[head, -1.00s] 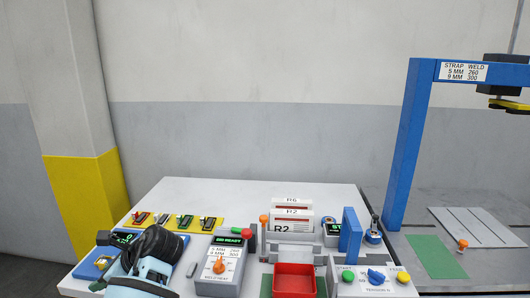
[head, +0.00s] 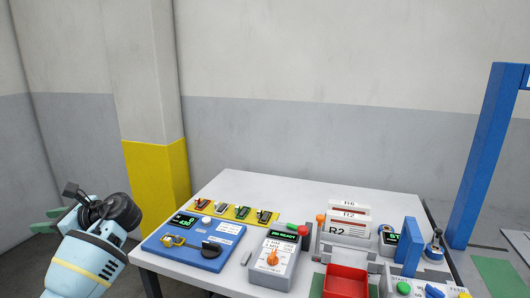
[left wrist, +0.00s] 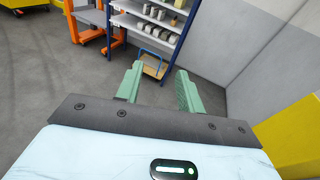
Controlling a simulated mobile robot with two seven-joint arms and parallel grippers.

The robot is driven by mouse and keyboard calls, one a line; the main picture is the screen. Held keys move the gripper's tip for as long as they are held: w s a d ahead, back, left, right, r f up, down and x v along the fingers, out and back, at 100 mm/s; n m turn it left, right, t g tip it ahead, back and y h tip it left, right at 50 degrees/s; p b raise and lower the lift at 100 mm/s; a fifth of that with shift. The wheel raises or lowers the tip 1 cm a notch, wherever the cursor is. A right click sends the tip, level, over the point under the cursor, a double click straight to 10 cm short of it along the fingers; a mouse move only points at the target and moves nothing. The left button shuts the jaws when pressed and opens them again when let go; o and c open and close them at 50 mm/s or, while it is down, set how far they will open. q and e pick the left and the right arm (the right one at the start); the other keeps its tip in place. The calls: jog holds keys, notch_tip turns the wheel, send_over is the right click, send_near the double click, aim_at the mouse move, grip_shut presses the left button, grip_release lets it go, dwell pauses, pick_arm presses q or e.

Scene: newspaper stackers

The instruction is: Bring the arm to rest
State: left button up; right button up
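My left arm shows at the left of the head view, clear of the table's left edge. Its gripper (head: 46,220) has green fingers that point left, away from the table. In the left wrist view the two green fingers of this gripper (left wrist: 158,88) stand apart with nothing between them, only grey floor and shelving beyond. My right arm and gripper are in neither view.
The white table (head: 290,195) holds a blue panel (head: 165,238), a grey control box (head: 273,262), a red tray (head: 347,280) and labelled cards (head: 345,228). A yellow-based pillar (head: 158,175) stands behind. Shelving (left wrist: 150,30) and a small cart (left wrist: 152,65) stand farther off.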

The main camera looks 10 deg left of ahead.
pick_arm(q)
notch_tip(320, 180, down, 16)
jog(key=w+d+m+t+h, duration=0.1)
jog(key=d+m+t, duration=0.15)
jog(key=t, duration=0.55)
jog(key=s+d+f+t+h, duration=0.2)
jog(key=s+d+f+h, duration=0.15)
jog(key=f, duration=0.45)
jog(key=s+d+f+t+h, duration=0.25)
jog(key=d+f, duration=0.25)
jog(key=f, duration=0.3)
jog(key=s+d+f+n+h, duration=0.5)
jog(key=s+d+h, duration=0.1)
jog(key=s+d, duration=0.45)
jog(key=s+d+f+n+h, duration=0.5)
jog(key=s+d, duration=0.4)
jog(key=s, duration=0.3)
jog(key=d+n, duration=0.5)
jog(key=d, duration=0.6)
jog(key=shift+w+r+p, duration=0.25)
jog(key=shift+r+p, duration=0.05)
jog(key=shift+r, duration=0.1)
